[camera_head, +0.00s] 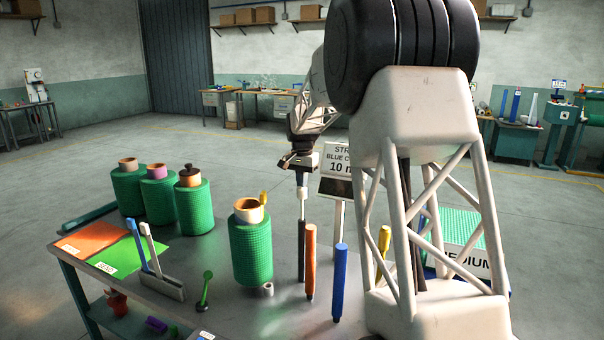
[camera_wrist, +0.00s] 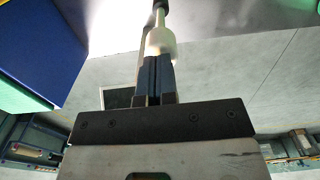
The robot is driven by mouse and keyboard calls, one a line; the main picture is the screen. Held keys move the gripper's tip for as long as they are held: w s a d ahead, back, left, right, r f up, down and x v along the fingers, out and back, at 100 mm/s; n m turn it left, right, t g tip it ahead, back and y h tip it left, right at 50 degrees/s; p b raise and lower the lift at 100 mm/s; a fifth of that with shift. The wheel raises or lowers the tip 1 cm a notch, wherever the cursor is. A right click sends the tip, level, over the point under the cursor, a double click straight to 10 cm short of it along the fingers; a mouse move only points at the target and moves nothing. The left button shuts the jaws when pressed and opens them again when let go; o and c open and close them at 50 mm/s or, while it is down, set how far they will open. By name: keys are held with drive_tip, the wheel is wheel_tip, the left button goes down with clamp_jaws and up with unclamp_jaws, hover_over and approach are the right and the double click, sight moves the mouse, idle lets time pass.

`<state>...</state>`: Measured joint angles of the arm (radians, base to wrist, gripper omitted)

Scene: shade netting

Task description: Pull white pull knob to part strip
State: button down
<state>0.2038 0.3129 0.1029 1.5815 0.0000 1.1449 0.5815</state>
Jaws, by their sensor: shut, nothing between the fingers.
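The white pull knob (camera_head: 302,193) sits at the top of a thin upright rod, above a dark post on the table. My gripper (camera_head: 302,180) points down right over it, with its dark fingers together. In the wrist view the shut fingertips (camera_wrist: 160,60) line up with the pale knob (camera_wrist: 161,42), which shows just beyond them; whether they touch it I cannot tell. A green netting roll (camera_head: 251,250) with a tan core stands left of the post. I cannot make out the strip to be parted.
An orange post (camera_head: 310,262) and a blue post (camera_head: 340,282) stand close to the right of the rod. More green rolls (camera_head: 193,205) stand at the left. My arm hides the table's right part.

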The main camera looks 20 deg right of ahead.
drive_tip(key=shift+f, duration=0.2)
wheel_tip(320, 180, down, 8)
idle(0.6)
wheel_tip(320, 180, up, 14)
drive_tip(key=shift+r, duration=0.35)
idle(0.6)
idle(0.4)
